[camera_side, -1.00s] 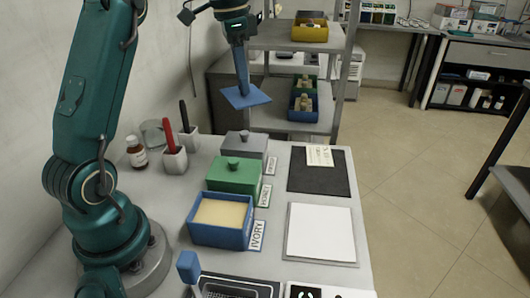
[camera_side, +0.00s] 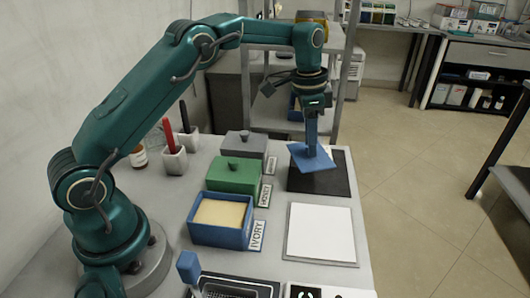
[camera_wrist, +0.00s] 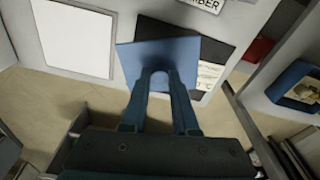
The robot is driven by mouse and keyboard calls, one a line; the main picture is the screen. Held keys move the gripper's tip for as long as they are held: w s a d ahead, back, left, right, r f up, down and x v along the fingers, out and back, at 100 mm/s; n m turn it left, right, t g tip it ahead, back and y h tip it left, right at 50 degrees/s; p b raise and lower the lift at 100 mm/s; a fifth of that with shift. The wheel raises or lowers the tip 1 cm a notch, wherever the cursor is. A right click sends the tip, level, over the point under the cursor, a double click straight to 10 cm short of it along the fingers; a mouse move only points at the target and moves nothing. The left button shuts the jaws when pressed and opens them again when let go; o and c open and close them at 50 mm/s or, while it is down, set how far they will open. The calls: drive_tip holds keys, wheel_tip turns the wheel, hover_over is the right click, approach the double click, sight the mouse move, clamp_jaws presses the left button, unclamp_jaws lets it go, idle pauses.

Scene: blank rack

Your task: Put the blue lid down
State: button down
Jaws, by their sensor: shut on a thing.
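The blue lid (camera_side: 311,157) is a flat square plate held tilted above the black mat (camera_side: 333,184) on the right side of the table. My gripper (camera_side: 311,143) is shut on the lid from above. In the wrist view my gripper (camera_wrist: 168,78) grips the lid (camera_wrist: 160,55) near its middle, and the lid covers much of the black mat (camera_wrist: 215,35). The open blue box (camera_side: 221,219) labelled IVORY stands to the left with pale contents inside. In the side view I cannot tell how far the lid is above the mat.
A green lidded box (camera_side: 234,175) and a grey lidded box (camera_side: 244,146) stand behind the blue box. A white pad (camera_side: 320,233) lies in front of the mat. Pen holders (camera_side: 174,160) stand at the left. A shelf rack (camera_side: 275,121) stands behind the table.

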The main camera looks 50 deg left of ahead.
sight(320, 159)
drive_tip(key=d+f, duration=0.1)
drive_tip(key=w+d, duration=0.1)
drive_tip(key=shift+w+d+f, duration=0.1)
drive_tip(key=shift+d+f, duration=0.2)
drive_tip(key=shift+f, duration=2.05)
drive_tip(key=shift+f, duration=0.15)
drive_tip(key=c, duration=0.7)
unclamp_jaws()
